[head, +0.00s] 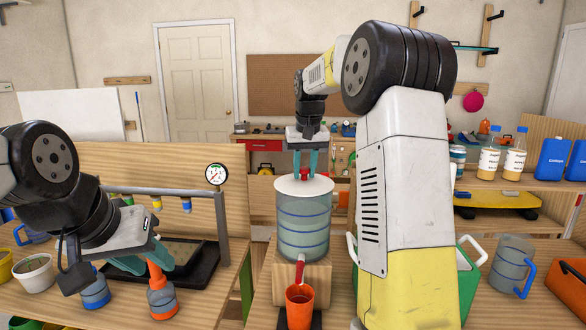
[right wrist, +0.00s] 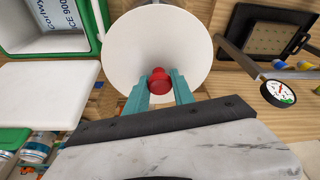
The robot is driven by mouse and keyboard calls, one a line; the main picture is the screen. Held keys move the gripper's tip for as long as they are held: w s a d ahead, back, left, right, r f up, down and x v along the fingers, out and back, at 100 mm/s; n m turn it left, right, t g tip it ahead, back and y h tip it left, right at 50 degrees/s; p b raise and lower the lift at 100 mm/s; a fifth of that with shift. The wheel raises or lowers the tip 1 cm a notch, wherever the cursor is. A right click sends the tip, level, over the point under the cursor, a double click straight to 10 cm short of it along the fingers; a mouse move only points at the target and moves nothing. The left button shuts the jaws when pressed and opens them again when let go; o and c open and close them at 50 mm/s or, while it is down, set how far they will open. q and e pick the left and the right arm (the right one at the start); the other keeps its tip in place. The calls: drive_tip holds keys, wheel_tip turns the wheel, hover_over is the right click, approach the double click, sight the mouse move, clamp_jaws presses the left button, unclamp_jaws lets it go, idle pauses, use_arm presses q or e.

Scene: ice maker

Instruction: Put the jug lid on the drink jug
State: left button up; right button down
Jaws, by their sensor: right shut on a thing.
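The drink jug (head: 304,228) is a clear, blue-banded cylinder standing on a wooden block, with a red tap low on its front. The jug lid (head: 289,186) is a round white disc with a red knob (right wrist: 159,82). It lies level over the jug's top in the head view; I cannot tell whether it is seated or slightly above. My right gripper (head: 304,173) is shut on the red knob from above, and its teal fingers flank the knob in the right wrist view (right wrist: 160,88). The lid hides the jug's rim there. My left gripper (head: 160,264) is open, low at the left.
An orange cup (head: 299,305) stands below the tap. A gauge (head: 216,174) and rail stand left of the jug. A green cooler (head: 467,270) and a grey-blue pitcher (head: 511,264) stand at right.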

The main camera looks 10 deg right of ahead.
drive_tip(key=shift+f, duration=0.3)
drive_tip(key=c, duration=1)
unclamp_jaws()
drive_tip(key=v, duration=0.8)
